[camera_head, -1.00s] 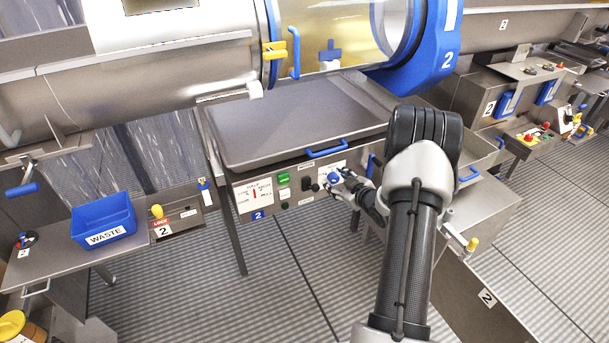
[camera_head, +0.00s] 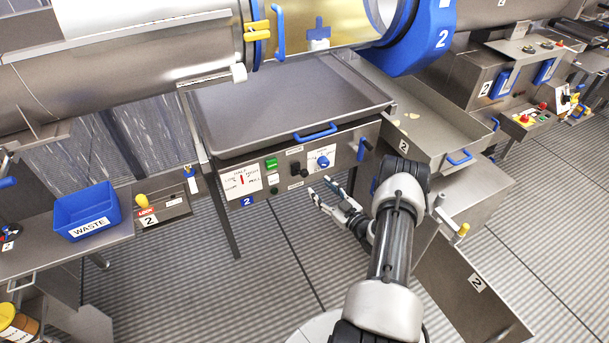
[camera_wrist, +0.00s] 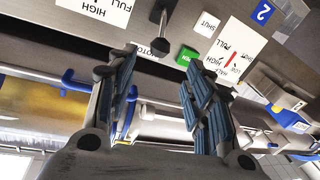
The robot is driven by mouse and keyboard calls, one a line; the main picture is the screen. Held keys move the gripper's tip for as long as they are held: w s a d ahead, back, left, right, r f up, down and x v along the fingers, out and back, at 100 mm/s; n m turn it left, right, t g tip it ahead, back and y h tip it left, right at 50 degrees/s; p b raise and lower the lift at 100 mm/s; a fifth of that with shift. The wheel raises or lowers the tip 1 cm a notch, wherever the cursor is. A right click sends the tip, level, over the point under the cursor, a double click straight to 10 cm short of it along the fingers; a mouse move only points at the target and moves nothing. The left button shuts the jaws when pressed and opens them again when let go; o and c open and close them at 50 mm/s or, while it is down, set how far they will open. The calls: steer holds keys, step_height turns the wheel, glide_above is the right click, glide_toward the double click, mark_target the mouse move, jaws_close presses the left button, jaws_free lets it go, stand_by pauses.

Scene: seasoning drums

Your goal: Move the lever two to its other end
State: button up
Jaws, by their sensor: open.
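My gripper (camera_head: 319,188) is open and empty, just in front of and below the control panel marked 2. In the wrist view its two fingers (camera_wrist: 158,75) stand apart with nothing between them. A black-knobbed lever (camera_head: 304,172) sticks out of the panel; it also shows in the wrist view (camera_wrist: 156,14), beyond the fingers and apart from them. A blue-handled lever (camera_head: 362,149) is at the panel's right end. A yellow-knobbed lever (camera_head: 141,200) stands by the LOCK 2 label at left. I cannot tell which of these is lever two.
Above the panel is a tray (camera_head: 285,105) with a blue handle (camera_head: 315,132). A blue dial (camera_head: 323,161) and green button (camera_head: 271,163) are on the panel. A blue WASTE bin (camera_head: 85,205) is at left. A yellow-tipped handle (camera_head: 462,231) is right of my arm. Floor below is clear.

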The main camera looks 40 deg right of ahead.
mark_target(307, 175)
steer(key=w+b, duration=0.2)
steer(key=w, duration=0.8)
steer(key=shift+w+d, duration=0.2)
jaws_close()
stand_by(0.3)
